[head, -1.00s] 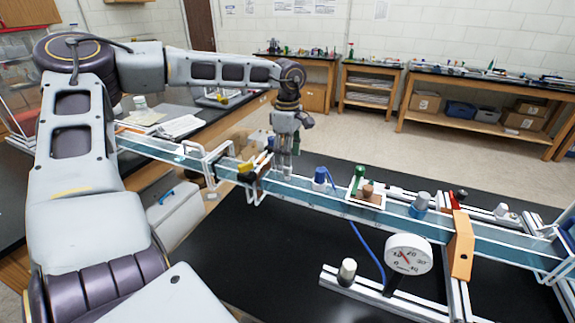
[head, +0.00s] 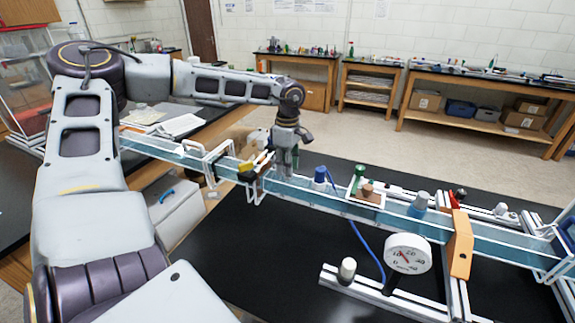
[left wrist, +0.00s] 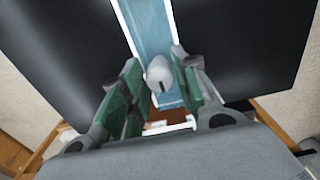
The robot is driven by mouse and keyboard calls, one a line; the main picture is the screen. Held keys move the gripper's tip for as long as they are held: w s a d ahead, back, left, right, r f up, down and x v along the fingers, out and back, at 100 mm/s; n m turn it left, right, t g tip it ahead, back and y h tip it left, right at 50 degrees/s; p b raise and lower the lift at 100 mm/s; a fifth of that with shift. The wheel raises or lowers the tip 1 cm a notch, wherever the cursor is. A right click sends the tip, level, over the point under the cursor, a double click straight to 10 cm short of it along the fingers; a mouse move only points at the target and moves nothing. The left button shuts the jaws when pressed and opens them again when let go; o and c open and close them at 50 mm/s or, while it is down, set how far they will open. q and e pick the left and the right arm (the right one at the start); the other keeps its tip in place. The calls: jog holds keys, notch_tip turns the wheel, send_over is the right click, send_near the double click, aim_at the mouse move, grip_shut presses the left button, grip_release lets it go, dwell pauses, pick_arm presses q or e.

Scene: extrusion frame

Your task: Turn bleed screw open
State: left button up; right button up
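My left gripper (head: 286,165) points down at the glass-sided rail (head: 330,197), left of a blue-capped knob (head: 319,178). In the left wrist view its two green-padded fingers (left wrist: 160,72) stand apart on either side of a pale grey rounded knob (left wrist: 158,72) on the blue strip. A narrow gap shows between the knob and the right finger; on the left, knob and finger look very close. I cannot tell for certain whether this knob is the bleed screw. In the head view the fingers hide it. My right gripper is not in view.
Along the rail are a green fitting (head: 358,180), a brown knob (head: 367,190), a grey cap (head: 418,204) and an orange bracket (head: 461,245). A pressure gauge (head: 407,254) with a blue hose stands in front.

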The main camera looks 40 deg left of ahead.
pick_arm(q)
jog(key=c, duration=0.5)
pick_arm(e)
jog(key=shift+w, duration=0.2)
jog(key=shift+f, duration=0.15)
pick_arm(q)
jog(key=shift+n+b, duration=0.5)
jog(key=shift+b, duration=0.2)
jog(key=shift+n+b, duration=1)
jog(key=shift+n, duration=0.1)
jog(key=shift+n+b, duration=0.6)
jog(key=shift+n, duration=0.3)
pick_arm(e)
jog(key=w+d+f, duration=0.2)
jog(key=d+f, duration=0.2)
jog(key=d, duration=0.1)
pick_arm(q)
jog(key=n+b, duration=0.3)
jog(key=n, duration=0.3)
jog(key=shift+b, duration=0.3)
jog(key=shift+r+n+b, duration=0.1)
jog(key=shift+n+b, duration=0.45)
jog(key=shift+n, duration=1.05)
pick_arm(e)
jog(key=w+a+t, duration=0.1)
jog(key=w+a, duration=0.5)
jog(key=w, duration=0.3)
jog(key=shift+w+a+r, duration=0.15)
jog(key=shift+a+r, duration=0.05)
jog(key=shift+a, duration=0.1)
